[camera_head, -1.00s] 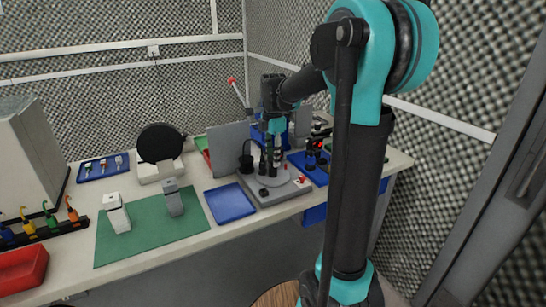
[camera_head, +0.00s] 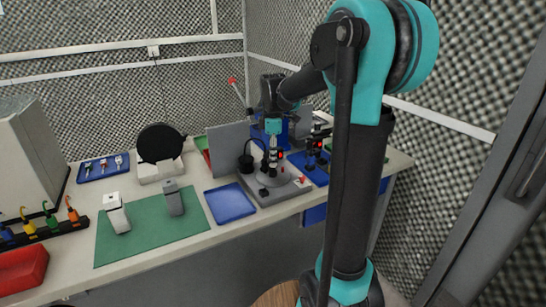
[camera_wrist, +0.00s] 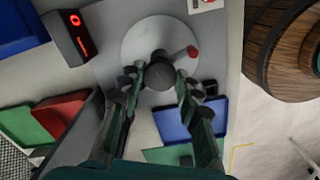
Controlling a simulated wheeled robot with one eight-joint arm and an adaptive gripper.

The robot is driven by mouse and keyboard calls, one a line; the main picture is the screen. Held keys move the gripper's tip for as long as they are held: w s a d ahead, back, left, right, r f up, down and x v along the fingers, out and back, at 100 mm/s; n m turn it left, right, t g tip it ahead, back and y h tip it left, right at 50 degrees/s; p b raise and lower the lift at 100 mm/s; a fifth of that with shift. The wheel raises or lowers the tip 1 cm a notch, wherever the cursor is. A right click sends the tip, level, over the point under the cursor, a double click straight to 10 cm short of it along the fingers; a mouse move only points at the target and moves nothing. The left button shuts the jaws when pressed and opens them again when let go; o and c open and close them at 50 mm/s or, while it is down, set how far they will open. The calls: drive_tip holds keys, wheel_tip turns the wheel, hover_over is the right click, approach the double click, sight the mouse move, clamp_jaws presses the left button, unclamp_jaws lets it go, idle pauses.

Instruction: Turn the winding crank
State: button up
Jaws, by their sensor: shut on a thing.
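The winding crank shows in the wrist view as a dark round knob (camera_wrist: 163,73) over a pale grey disc (camera_wrist: 137,42). A short red-ended piece (camera_wrist: 192,52) sticks out to the right of the knob. My gripper (camera_wrist: 160,79) has one finger on each side of the knob and is shut on it. In the head view, my gripper (camera_head: 270,164) points down at the disc on a grey base (camera_head: 268,193). The fingers and my wrist hide most of the crank there.
A dark box with a red lit mark (camera_wrist: 68,35) stands beside the disc in the wrist view. A blue tray (camera_head: 230,203) and a green mat (camera_head: 150,228) lie left of the base. A grey panel (camera_head: 226,146) stands behind. A wooden round top (camera_wrist: 292,50) is at the right.

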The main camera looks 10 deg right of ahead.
drive_tip(key=shift+m, duration=22.5)
